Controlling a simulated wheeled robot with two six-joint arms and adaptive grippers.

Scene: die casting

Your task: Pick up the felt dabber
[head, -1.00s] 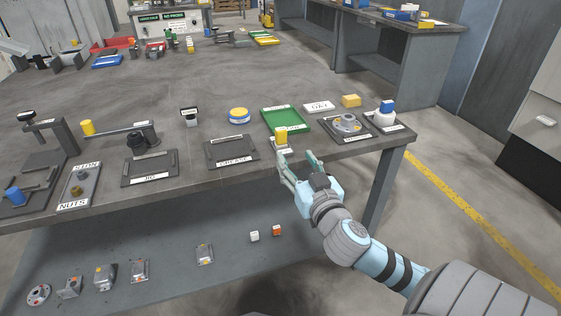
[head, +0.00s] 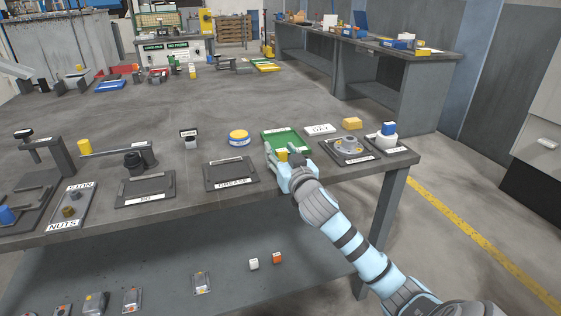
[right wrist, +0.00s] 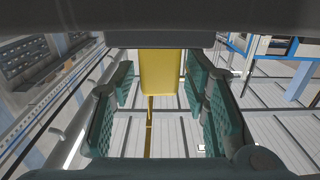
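A small yellow block-like piece, which I take to be the felt dabber (head: 282,155), stands near the table's front edge, just in front of the green tray. My right gripper (head: 281,150) is at it, with its fingers around the yellow piece. In the right wrist view the yellow piece (right wrist: 160,72) sits between the green finger pads (right wrist: 165,105), with a gap visible on both sides. The right gripper is open. The lower part of the piece is hidden by the gripper in the head view. My left gripper is not in view.
The green tray (head: 300,134) lies just behind. The grease tray (head: 231,184) lies to the left. A yellow-and-blue round tin (head: 239,137) stands farther back.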

